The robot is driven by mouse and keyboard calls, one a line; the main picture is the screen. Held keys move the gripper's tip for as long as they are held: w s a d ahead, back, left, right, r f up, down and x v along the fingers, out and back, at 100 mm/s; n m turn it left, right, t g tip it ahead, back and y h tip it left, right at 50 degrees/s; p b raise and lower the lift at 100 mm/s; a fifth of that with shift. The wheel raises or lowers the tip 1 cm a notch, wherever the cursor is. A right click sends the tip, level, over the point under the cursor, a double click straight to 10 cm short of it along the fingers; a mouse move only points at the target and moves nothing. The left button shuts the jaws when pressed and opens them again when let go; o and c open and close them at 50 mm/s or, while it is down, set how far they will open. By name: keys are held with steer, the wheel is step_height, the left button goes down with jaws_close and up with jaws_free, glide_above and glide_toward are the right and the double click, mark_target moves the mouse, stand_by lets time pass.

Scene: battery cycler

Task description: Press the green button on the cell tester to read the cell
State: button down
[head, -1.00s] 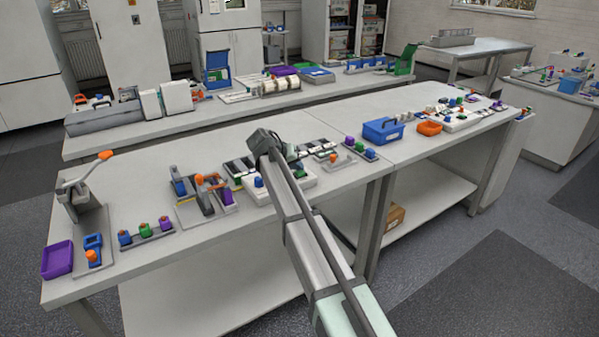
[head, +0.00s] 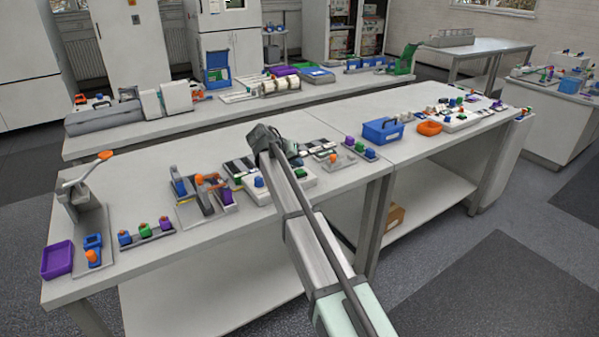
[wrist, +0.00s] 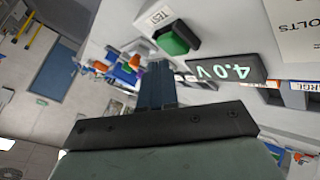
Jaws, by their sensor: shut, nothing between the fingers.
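The cell tester (wrist: 222,18) shows in the wrist view as a pale panel with a square green button (wrist: 179,38) in a dark surround, beside a "TEST" label. Its dark display (wrist: 228,70) is lit and reads 4.0 V. My gripper (wrist: 160,66) is shut and empty. Its fingertips lie just below the green button in that view, seemingly a little apart from it; the exact gap is hard to judge. In the head view my gripper's fingers are hidden behind my wrist, over the middle of the front bench, so the tester cannot be made out clearly there.
Devices with coloured parts stand close around my arm on the front bench (head: 150,262). A lever device (head: 88,195) is at the far left, and a blue caddy (head: 382,131) and orange tray (head: 429,128) are to the right. Bare bench lies along the front left edge.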

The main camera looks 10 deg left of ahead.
mark_target(297, 172)
steer(key=shift+r, duration=0.2)
steer(key=shift+r, duration=2.45)
steer(key=s+d+f+m+g, duration=0.1)
steer(key=s+d+f+g, duration=0.1)
steer(key=s+d+f, duration=0.95)
steer(key=s+d+f+g+y, duration=0.15)
steer(key=s+d+f, duration=0.5)
steer(key=f, duration=1.05)
steer(key=s+d+f+m+g+h, duration=0.1)
steer(key=s+d+f+g, duration=0.2)
steer(key=s+d+f, duration=0.7)
steer(key=s+d+f+g+y, duration=0.1)
steer(key=s+d+f+g, duration=0.1)
steer(key=s+f, duration=0.5)
steer(key=s+d+f+g+y, duration=0.2)
steer(key=s+d+f, duration=0.3)
steer(key=s, duration=1.1)
steer(key=s+d+f+g+y, duration=0.1)
steer(key=s+d+f+g, duration=0.2)
steer(key=s+f, duration=0.6)
steer(key=shift+s+d+f+g, duration=0.2)
steer(key=shift+s+d+g, duration=0.3)
steer(key=shift+s, duration=0.7)
